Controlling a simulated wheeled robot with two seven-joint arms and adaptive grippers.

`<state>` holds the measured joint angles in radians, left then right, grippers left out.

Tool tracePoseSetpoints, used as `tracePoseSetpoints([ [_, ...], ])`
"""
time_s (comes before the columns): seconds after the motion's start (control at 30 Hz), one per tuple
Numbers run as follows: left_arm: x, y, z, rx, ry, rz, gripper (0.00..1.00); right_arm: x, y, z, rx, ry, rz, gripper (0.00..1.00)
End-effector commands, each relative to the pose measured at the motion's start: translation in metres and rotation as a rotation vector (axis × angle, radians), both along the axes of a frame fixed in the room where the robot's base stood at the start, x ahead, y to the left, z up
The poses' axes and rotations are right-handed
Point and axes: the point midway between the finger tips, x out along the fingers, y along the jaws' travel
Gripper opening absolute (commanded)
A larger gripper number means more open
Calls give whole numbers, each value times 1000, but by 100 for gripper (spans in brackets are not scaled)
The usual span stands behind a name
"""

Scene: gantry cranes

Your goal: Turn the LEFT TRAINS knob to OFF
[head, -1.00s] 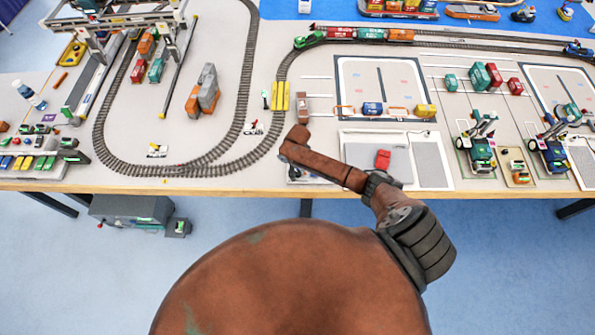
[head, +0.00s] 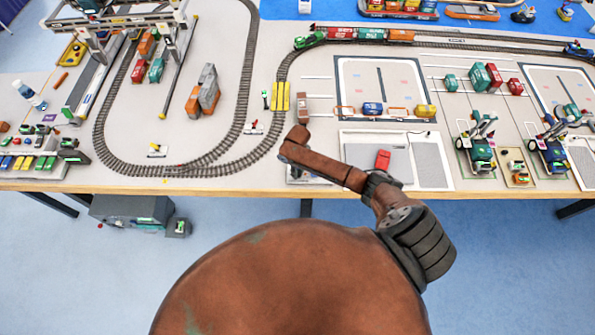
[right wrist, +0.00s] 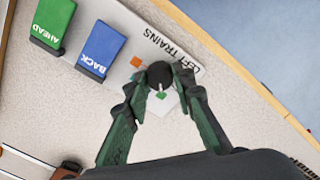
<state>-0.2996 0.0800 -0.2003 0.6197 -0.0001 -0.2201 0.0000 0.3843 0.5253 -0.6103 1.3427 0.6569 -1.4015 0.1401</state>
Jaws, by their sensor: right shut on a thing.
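The LEFT TRAINS knob (right wrist: 159,75) is a round black knob on a small light plate beside the printed words LEFT TRAINS. Its short white mark faces a green square (right wrist: 162,96); an orange square (right wrist: 136,61) lies to its upper left. My right gripper (right wrist: 158,78) is shut on the knob, with one dark green finger on each side of it in the right wrist view. In the head view my right gripper (head: 297,172) is small at the table's front edge, mostly hidden under my brown arm, and the knob cannot be made out. My left gripper is not in view.
A green AHEAD block (right wrist: 51,22) and a blue BACK block (right wrist: 100,50) stand near the knob. The table's front edge (right wrist: 262,92) is close by.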

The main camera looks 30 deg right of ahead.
Motion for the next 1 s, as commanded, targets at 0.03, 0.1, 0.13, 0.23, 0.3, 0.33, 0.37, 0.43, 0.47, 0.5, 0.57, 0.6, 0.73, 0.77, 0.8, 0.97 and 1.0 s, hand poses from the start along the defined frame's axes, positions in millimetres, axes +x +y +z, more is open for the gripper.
tracePoseSetpoints([
  [0.03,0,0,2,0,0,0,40,0,-1,1,-2,0,14,0],
  [0.1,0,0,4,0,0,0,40,0,-1,1,-3,1,46,0],
  [0.13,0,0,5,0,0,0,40,0,-1,1,-3,1,63,0],
  [0.23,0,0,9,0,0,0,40,0,-1,2,-3,1,127,0],
  [0.3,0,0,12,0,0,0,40,0,-1,2,-2,2,181,0],
  [0.33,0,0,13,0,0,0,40,0,-1,2,-3,2,206,0],
  [0.37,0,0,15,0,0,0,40,0,-1,2,-3,2,231,0],
  [0.43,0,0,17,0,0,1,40,0,-2,2,-3,1,287,0],
  [0.47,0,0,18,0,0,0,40,0,-2,2,-4,1,312,0],
  [0.5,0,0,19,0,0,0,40,0,-2,2,-4,1,344,0],
  [0.57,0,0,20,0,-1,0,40,0,-1,2,-4,1,391,0],
  [0.6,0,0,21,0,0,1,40,0,-1,2,-3,1,421,0],
  [0.73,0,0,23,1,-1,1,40,1,-1,1,-2,0,508,0],
  [0.77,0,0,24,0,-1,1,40,1,-1,1,-2,0,527,0],
  [0.8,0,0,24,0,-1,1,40,0,-1,1,-2,0,548,0],
  [0.97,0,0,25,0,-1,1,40,0,-1,1,-3,1,616,0],
  [1.0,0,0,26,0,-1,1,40,0,-1,0,-3,1,630,0],
])
